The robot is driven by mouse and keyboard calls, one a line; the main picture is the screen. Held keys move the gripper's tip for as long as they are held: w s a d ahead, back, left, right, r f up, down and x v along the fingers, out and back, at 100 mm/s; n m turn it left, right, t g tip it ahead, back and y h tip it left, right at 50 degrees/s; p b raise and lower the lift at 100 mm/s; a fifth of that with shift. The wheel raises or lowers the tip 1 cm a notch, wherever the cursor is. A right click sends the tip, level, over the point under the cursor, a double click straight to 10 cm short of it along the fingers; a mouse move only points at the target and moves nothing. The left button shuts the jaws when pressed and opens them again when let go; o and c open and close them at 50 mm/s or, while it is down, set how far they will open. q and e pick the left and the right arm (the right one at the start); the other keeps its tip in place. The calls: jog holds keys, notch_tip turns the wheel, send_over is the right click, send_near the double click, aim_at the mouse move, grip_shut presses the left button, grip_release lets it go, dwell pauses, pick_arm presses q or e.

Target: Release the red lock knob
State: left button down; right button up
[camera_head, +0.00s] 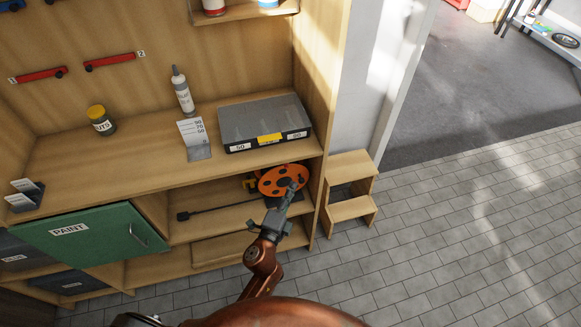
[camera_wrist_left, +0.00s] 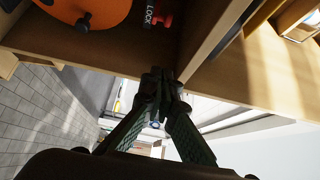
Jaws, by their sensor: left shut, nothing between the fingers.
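The red lock knob (camera_wrist_left: 164,20) shows at the top of the left wrist view, beside a dark label reading LOCK (camera_wrist_left: 149,14). Next to it is an orange reel (camera_wrist_left: 95,10), partly cut off. In the head view the orange reel (camera_head: 275,182) with dark holes stands on the shelf under the worktop; I cannot make out the knob there. My left gripper (camera_head: 294,187) is in front of the reel and hides part of it. In the wrist view its fingers (camera_wrist_left: 160,82) are together and empty, apart from the knob. My right gripper is not in view.
The worktop (camera_head: 80,155) edge and a side panel (camera_head: 322,150) bound the shelf space. A black cable with a plug (camera_head: 183,216) lies left of the reel. A green PAINT door (camera_head: 90,235) is at left. A step stool (camera_head: 350,208) stands at right, with open floor beyond.

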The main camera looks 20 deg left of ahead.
pick_arm(q)
jog(key=w+a, duration=0.3)
jog(key=w, duration=0.6)
jog(key=shift+a, duration=0.15)
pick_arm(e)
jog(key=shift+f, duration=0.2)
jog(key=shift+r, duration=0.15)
pick_arm(q)
jog(key=shift+s+a+m+h+p, duration=0.15)
jog(key=shift+m+h+p, duration=0.1)
jog(key=shift+h, duration=0.15)
jog(key=shift+s+a+m+h+p, duration=0.1)
jog(key=shift+m+h, duration=0.15)
jog(key=shift+h, duration=0.15)
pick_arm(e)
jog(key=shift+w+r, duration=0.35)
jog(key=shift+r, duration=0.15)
